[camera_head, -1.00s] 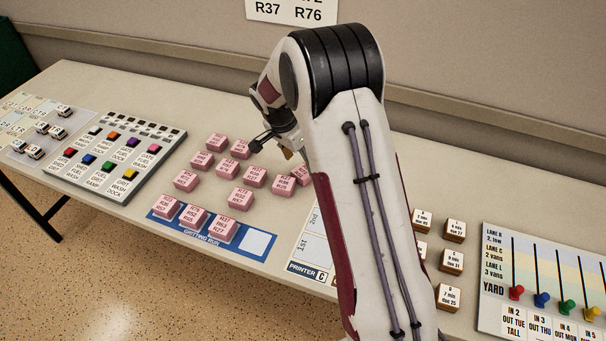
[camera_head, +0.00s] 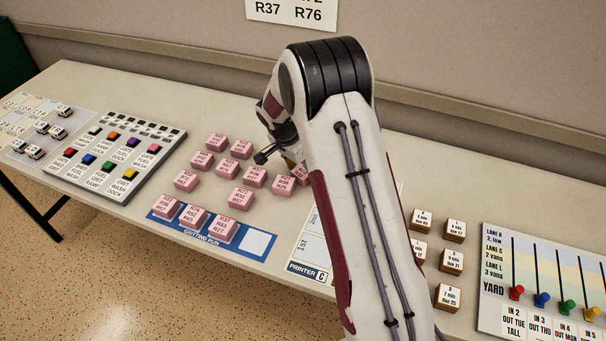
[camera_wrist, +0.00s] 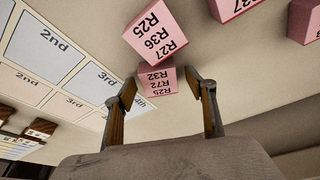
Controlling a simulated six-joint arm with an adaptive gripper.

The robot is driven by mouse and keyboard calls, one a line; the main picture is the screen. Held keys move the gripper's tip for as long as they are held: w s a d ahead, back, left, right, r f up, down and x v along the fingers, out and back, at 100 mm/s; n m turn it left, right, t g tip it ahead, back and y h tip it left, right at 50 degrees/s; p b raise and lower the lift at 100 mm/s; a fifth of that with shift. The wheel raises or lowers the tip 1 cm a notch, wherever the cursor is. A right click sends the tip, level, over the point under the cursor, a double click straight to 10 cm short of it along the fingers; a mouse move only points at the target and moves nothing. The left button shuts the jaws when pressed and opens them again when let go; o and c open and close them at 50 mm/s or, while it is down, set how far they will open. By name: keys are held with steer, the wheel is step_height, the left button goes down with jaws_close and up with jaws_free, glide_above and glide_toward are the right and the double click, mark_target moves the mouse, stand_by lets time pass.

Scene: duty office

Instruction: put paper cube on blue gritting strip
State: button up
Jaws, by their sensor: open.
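The blue gritting strip (camera_head: 190,233) lies along the front of the table with three pink paper cubes on it in a row. Its rightmost white square (camera_head: 257,243) is bare. Several more pink paper cubes stand loose behind the strip. My gripper (camera_head: 279,162) is open over the right end of this group, beside a cube (camera_head: 300,174) partly hidden by my arm. In the wrist view, a pink cube reading R25 R72 R32 (camera_wrist: 157,80) sits between and just beyond the open fingertips. A second cube reading R27 R36 R25 (camera_wrist: 155,35) is close to it.
A printer board (camera_head: 309,269) with numbered places lies right of the strip, partly behind my arm. Brown-sided cubes (camera_head: 452,261) and a yard board (camera_head: 545,250) are farther right. A button panel (camera_head: 126,140) and a board with small white vehicles (camera_head: 22,118) are at left.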

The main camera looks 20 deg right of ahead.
mark_target(302, 172)
steer(key=c, duration=1.3)
steer(key=shift+c, duration=0.2)
step_height(302, 172, up, 10)
